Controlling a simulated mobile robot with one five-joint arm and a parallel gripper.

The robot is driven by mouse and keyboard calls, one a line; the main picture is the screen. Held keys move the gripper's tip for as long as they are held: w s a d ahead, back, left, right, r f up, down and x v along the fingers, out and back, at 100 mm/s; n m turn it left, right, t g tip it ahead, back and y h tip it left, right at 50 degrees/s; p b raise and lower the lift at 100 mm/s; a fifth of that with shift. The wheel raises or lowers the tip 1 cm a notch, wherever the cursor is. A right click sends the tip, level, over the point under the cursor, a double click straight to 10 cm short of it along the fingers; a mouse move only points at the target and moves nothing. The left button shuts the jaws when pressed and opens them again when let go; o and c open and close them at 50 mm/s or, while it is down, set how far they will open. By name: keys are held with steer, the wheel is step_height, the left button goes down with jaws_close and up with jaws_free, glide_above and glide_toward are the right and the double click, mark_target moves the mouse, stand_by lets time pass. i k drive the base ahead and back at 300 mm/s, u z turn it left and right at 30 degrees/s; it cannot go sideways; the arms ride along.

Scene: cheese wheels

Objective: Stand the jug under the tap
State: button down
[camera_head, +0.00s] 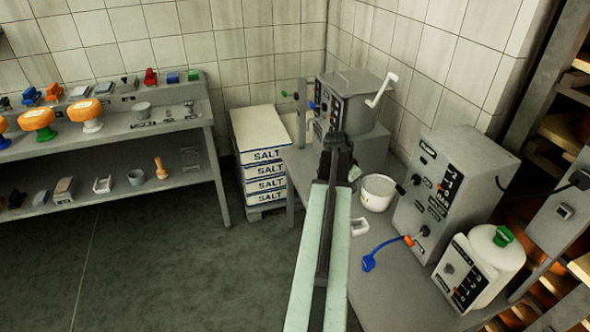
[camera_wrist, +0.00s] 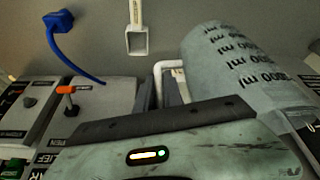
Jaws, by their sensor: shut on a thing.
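A grey translucent jug (camera_wrist: 235,62) with dark millilitre marks and a white handle (camera_wrist: 166,66) fills the right of the wrist view, tilted in that picture. My gripper (camera_wrist: 168,92) is shut on the handle; the mount in front partly hides the jaws. In the head view my gripper (camera_head: 342,150) is at the far end of my arm, in front of the grey crank machine (camera_head: 351,85). The jug is largely hidden there by my arm. A tap-like fitting with a green knob (camera_head: 285,94) sticks out left of that machine; its spout is not clear.
A white pot (camera_head: 378,192) stands on the grey bench (camera_head: 375,285), right of my arm. Salt sacks (camera_head: 262,155) are stacked left of the bench. The floor at left is clear.

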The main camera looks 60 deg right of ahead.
mark_target(304, 168)
steer(key=u, duration=0.15)
steer(key=i, duration=1.9)
steer(key=u, duration=0.05)
